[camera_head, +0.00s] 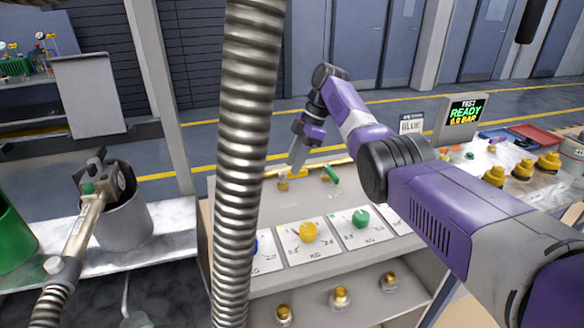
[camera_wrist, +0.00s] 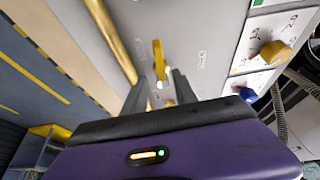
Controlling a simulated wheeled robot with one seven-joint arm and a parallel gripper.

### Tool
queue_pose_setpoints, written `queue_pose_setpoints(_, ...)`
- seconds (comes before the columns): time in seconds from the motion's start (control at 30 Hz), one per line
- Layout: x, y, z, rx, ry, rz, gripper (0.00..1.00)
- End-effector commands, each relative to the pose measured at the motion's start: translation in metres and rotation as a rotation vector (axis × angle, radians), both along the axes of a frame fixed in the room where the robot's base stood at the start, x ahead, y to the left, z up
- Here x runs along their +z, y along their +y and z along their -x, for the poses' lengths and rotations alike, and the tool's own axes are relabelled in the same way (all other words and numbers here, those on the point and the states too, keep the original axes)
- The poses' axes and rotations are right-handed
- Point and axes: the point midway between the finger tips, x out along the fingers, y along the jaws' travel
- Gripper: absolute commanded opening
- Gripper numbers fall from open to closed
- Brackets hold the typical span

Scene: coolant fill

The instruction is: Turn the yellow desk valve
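The yellow desk valve (camera_wrist: 158,60) has a flat lever handle standing on the grey desk panel, with its fitting close to my fingertips. In the head view its yellow handle (camera_head: 299,173) shows partly behind my gripper. My gripper (camera_wrist: 160,82) is open, with one dark finger on each side of the line of the lever. I cannot tell whether either finger touches it. In the head view my gripper (camera_head: 297,160) points down at the back of the desk.
A green lever (camera_head: 331,174) stands just right of the yellow one. A brass pipe (camera_wrist: 112,40) runs beside the valve. Yellow (camera_head: 309,231) and green (camera_head: 361,217) dial knobs sit nearer. A ribbed metal hose (camera_head: 245,150) blocks part of the head view.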

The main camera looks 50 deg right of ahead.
Motion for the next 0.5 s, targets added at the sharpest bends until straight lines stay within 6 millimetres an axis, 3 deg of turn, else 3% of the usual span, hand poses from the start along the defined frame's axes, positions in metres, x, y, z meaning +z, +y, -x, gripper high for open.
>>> queue_pose_setpoints(0.23,0.038,-0.013,0.007,0.000,-0.004,0.002,0.34)
queue_pose_setpoints(0.5,0.053,-0.018,0.010,0.002,-0.002,0.000,0.34)
